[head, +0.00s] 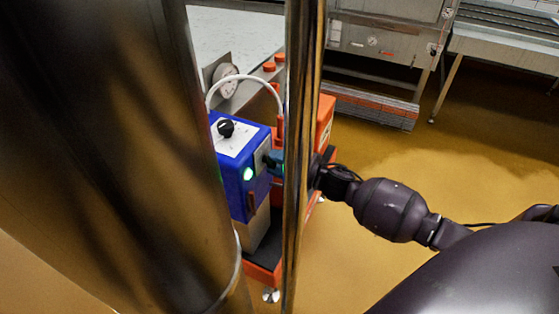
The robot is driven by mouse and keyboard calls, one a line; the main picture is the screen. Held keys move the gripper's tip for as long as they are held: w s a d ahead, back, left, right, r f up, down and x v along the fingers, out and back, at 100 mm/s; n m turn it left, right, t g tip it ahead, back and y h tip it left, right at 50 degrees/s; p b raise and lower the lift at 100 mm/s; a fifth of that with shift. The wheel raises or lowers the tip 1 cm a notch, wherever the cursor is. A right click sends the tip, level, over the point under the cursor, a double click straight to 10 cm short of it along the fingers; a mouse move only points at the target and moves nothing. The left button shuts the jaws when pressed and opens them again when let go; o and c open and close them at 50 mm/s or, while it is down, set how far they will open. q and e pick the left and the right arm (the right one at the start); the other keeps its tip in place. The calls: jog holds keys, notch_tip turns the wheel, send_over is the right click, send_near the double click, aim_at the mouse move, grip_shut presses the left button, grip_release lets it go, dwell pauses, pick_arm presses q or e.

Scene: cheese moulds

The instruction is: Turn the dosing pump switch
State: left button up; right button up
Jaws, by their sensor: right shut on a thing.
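The dosing pump is a blue box (238,190) left of the centre in the head view. It has a black knob (226,128) on a white top plate and a lit green lamp (248,174) on its front. My right gripper (272,161) is at the dark switch plate on the pump's right-hand face, beside the lamp. It is shut on the pump switch. The switch itself is mostly hidden by the fingers, and a steel pole covers part of the gripper and wrist. My left gripper is not in view.
A wide dark metal column (120,150) and a thin steel pole (303,120) block much of the view. A white hose (240,77) arches over the pump. An orange frame (325,118) stands behind it. Steel equipment (385,40) is at the back; the yellow floor at right is clear.

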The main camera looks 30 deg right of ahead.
jog(key=shift+r+m, duration=0.15)
jog(key=shift+m, duration=0.55)
jog(key=shift+p, duration=0.3)
jog(key=o, duration=0.9)
jog(key=v, duration=1.1)
jog(key=shift+p, duration=0.45)
